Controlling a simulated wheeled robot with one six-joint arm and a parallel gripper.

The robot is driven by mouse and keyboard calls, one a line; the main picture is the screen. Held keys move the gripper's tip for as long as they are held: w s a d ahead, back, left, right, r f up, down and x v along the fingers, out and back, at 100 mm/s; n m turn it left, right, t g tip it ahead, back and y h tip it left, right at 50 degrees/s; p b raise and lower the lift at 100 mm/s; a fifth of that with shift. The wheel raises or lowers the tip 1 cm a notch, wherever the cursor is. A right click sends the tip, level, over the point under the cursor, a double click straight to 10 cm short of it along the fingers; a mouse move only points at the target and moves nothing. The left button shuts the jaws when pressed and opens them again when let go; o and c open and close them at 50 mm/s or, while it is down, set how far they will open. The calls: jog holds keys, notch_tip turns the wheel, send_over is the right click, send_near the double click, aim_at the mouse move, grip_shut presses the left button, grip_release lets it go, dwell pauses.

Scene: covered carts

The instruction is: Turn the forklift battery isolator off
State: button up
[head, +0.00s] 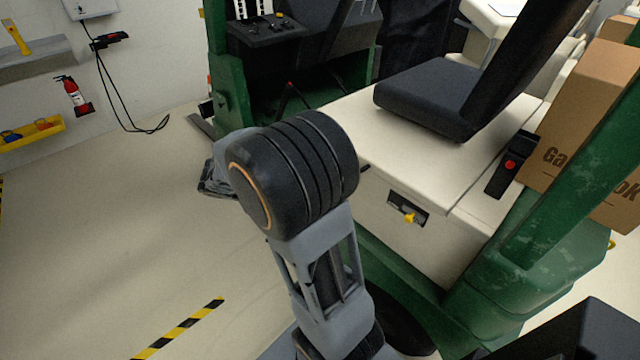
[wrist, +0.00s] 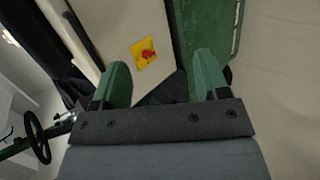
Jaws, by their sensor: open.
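The battery isolator shows in the wrist view as a red knob (wrist: 149,55) on a square yellow plate (wrist: 145,47), set on a cream panel of the forklift (wrist: 95,30). It lies ahead of my gripper (wrist: 160,60), between the two green fingers and a little beyond their tips in the picture. The fingers are apart with nothing between them, and I see no contact. The exact angle of the knob is too small to tell. In the head view I cannot make out the isolator, and my arm hides most of my gripper.
In the head view the cream forklift body has a black seat (head: 430,92), a recessed yellow latch (head: 409,217) and a black unit with a red button (head: 510,164). Green posts (head: 570,180) and a cardboard box (head: 590,120) stand at right. Floor at left is open.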

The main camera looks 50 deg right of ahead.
jog(key=w+d+f+n+t+h+b, duration=0.1)
jog(key=w+d+f+h+b, duration=0.1)
jog(key=w+d+f+h, duration=0.5)
jog(key=w+d+f+t+h+b, duration=0.1)
jog(key=w+d+f+h+b, duration=0.25)
jog(key=f, duration=0.55)
jog(key=shift+y, duration=0.45)
jog(key=d+p, duration=0.1)
jog(key=d, duration=0.3)
jog(key=d+p, duration=0.1)
jog(key=d, duration=0.9)
jog(key=shift+s+d+r+p, duration=0.15)
jog(key=shift+s+r+p, duration=0.05)
jog(key=shift+s+p, duration=0.2)
jog(key=shift+n, duration=0.3)
jog(key=c, duration=0.9)
